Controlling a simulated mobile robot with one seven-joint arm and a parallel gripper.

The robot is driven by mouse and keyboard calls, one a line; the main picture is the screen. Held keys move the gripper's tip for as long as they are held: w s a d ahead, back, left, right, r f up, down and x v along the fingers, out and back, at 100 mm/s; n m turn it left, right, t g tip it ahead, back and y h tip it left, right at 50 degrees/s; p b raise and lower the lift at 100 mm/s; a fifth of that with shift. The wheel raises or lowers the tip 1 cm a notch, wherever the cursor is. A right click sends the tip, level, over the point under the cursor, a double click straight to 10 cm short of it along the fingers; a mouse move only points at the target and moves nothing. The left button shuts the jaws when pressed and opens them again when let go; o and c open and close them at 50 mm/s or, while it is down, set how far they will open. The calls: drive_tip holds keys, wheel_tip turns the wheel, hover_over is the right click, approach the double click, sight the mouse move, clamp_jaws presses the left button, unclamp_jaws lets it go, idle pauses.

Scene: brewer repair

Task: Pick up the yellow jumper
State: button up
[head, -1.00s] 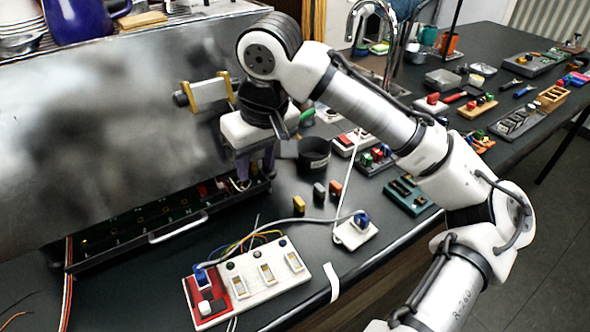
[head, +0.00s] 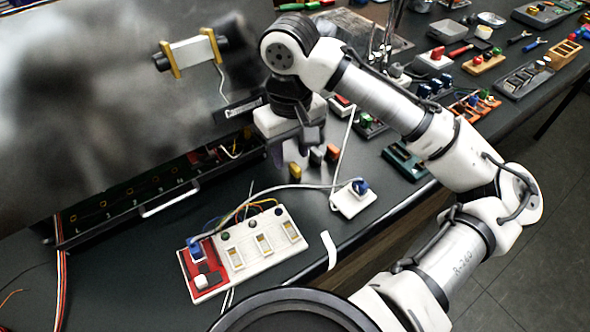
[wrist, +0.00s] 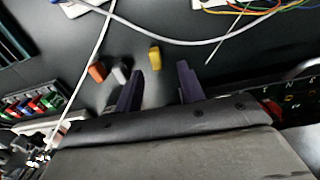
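The yellow jumper (head: 295,172) is a small block standing on the dark worktop, at the left end of a short row with a grey jumper (head: 316,155) and an orange jumper (head: 332,153). In the wrist view the yellow jumper (wrist: 154,57) shows just beyond and between my two dark fingertips. My gripper (wrist: 161,70) is open, with nothing between its fingers. In the head view my gripper (head: 297,146) hangs above and just behind the yellow jumper. How high the fingertips are above the worktop is hard to tell.
A white cable loops past the jumpers to a white block with a blue plug (head: 355,198). A red and white switch panel (head: 245,252) lies in front. An open drawer with numbered slots (head: 150,196) is at the left. A green module (head: 405,162) sits to the right.

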sight(294, 165)
drive_tip(key=shift+d+f+p, duration=0.15)
drive_tip(key=shift+f+p, duration=0.05)
drive_tip(key=shift+f, duration=0.95)
drive_tip(key=shift+d+f+p, duration=0.1)
drive_tip(key=shift+f+p, duration=0.05)
drive_tip(key=shift+f, duration=1)
clamp_jaws()
